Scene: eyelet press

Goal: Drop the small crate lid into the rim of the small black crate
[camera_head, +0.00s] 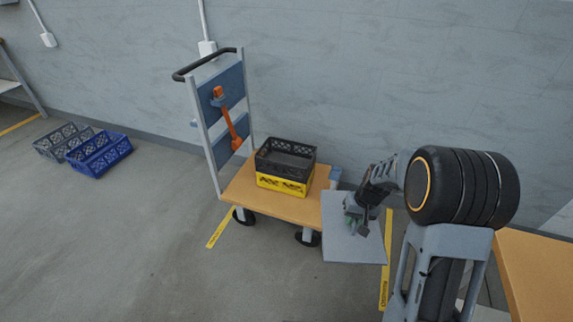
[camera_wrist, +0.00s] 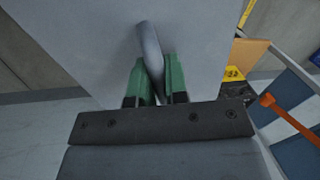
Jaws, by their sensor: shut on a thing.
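The small crate lid (camera_head: 353,247) is a flat light-grey panel with a raised grey handle (camera_wrist: 150,48). My gripper (camera_head: 360,215) is shut on that handle, and its green fingers (camera_wrist: 154,80) show on both sides of it in the wrist view. The lid hangs beside the right end of the cart, apart from the crate. The small black crate (camera_head: 286,150) stands on a yellow crate (camera_head: 283,184) on the cart, to the left of my gripper. Its open top faces up, and its inside looks empty.
The flatbed cart (camera_head: 240,187) has a wooden deck, an upright handle frame and an orange tool (camera_head: 230,118) on it. Blue (camera_head: 99,154) and grey (camera_head: 62,140) crates lie on the floor at the far left. A wooden table (camera_head: 535,275) is at the right.

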